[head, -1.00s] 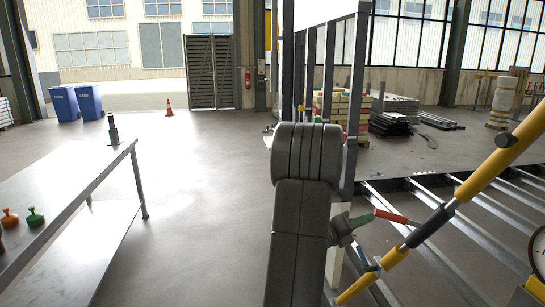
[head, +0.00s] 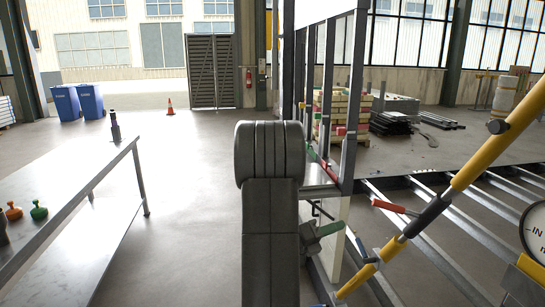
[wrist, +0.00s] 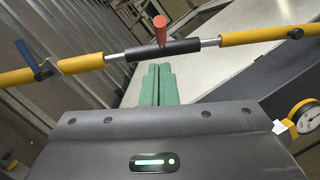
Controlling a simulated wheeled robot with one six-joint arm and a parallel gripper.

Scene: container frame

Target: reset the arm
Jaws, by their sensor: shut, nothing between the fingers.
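My gripper's green fingers (head: 330,228) show just right of my dark grey arm in the head view. In the wrist view the two green fingers (wrist: 158,72) lie side by side, shut and empty. They point toward a yellow bar (wrist: 265,35) with a black middle sleeve (wrist: 150,50) and a red handle (wrist: 160,30). In the head view the yellow bar (head: 497,150) slants across the right side. Its red handle (head: 388,206) is right of my fingers, with a visible gap between them. My arm hides part of the floor and frame behind it.
A metal frame with rails (head: 450,240) fills the right, with a round dial (head: 537,228) at the edge. A grey table (head: 70,200) stands left, holding orange and green knobbed objects (head: 39,210). Open floor (head: 185,190) lies between table and arm.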

